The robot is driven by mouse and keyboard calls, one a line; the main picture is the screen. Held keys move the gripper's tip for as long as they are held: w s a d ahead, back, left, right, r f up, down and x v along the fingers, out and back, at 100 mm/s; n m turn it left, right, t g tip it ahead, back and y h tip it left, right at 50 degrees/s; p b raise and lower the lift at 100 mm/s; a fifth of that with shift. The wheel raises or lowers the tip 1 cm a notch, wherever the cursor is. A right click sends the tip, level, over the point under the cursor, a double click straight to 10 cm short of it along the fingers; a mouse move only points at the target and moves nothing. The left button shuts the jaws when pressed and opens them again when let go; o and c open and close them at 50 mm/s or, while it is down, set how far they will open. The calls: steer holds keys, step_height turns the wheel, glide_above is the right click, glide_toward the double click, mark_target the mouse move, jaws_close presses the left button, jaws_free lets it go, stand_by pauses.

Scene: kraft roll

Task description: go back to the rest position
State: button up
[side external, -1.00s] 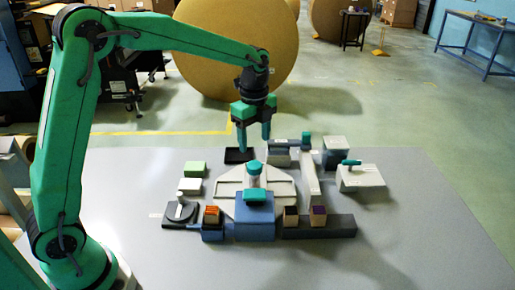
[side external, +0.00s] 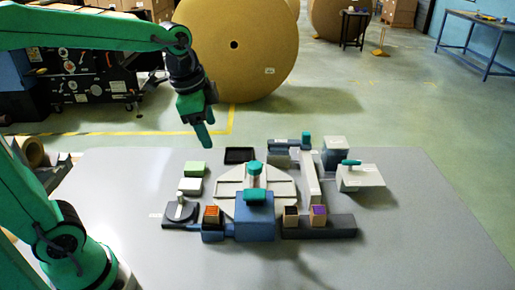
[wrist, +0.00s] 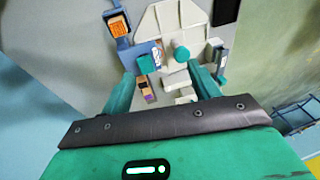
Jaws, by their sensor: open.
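My gripper (side external: 203,124) is green and hangs in the air above the back left of the grey mat, pointing down and slightly tilted. In the wrist view my gripper (wrist: 166,90) shows two green fingers spread apart with nothing between them. Its fingers are clear of everything on the mat. In the side view one finger largely hides the other.
A white fixture plate (side external: 228,195) with a teal-capped post stands mid-mat. Around it are a blue block (side external: 254,222), small coloured boxes (side external: 212,215), a black tray (side external: 239,155) and a white box (side external: 362,178). The grey mat's (side external: 420,250) right side is clear. A large kraft roll (side external: 250,60) stands behind.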

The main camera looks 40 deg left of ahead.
steer(key=s+f+n+t, duration=0.1)
steer(key=s+n+t, duration=0.1)
steer(key=s+n, duration=0.7)
steer(key=shift+s+a+f+t, duration=0.15)
steer(key=shift+s+a+t, duration=0.2)
steer(key=shift+s, duration=1.05)
